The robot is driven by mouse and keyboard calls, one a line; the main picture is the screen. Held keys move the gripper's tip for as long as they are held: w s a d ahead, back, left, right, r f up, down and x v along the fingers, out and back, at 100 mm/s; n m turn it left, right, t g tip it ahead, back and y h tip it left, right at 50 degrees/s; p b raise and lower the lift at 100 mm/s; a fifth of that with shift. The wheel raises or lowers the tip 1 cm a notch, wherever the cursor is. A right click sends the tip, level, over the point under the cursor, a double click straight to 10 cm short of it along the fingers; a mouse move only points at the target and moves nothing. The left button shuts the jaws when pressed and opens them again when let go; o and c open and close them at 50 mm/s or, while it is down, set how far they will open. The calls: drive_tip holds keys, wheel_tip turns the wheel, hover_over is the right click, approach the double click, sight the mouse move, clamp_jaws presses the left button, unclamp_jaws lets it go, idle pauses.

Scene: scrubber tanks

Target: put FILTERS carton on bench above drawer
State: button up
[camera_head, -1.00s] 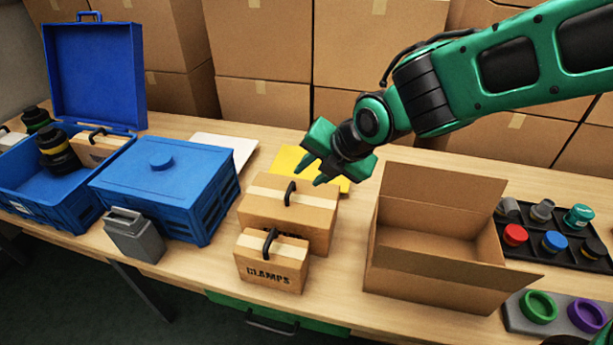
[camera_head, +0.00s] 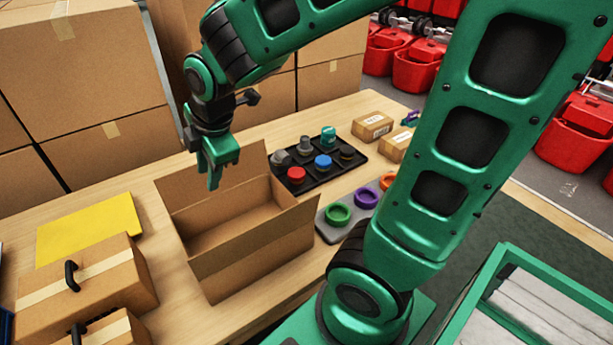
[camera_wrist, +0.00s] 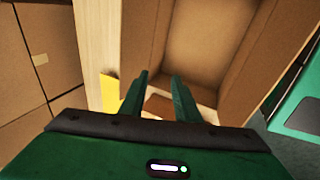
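No FILTERS lettering is readable on either. My gripper (camera_head: 213,182) hangs above the rear left flap of an open, empty cardboard box (camera_head: 250,255), to the right of and behind the handled cartons. In the wrist view my two fingers (camera_wrist: 162,85) stand apart with nothing held, and the box interior (camera_wrist: 205,50) shows beyond them. The drawer is out of view.
A yellow sheet (camera_head: 90,228) lies behind the cartons. Right of the box are a black tray (camera_head: 325,180) of small jars, a grey ring holder (camera_head: 328,232) and small cartons (camera_head: 372,127). Large stacked boxes (camera_head: 75,80) line the back. Bare bench (camera_head: 160,250) shows left of the open box.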

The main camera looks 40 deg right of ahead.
drive_tip(key=s+d+m+g, duration=0.4)
drive_tip(key=s+d+m, duration=1.5)
drive_tip(key=s+m, duration=0.2)
drive_tip(key=shift+s+m+g+h, duration=0.25)
drive_tip(key=shift+m+g+h, duration=0.05)
drive_tip(key=shift+m, duration=0.9)
drive_tip(key=shift+d, duration=0.1)
drive_tip(key=shift+w+f, duration=0.25)
drive_tip(key=shift+w, duration=0.45)
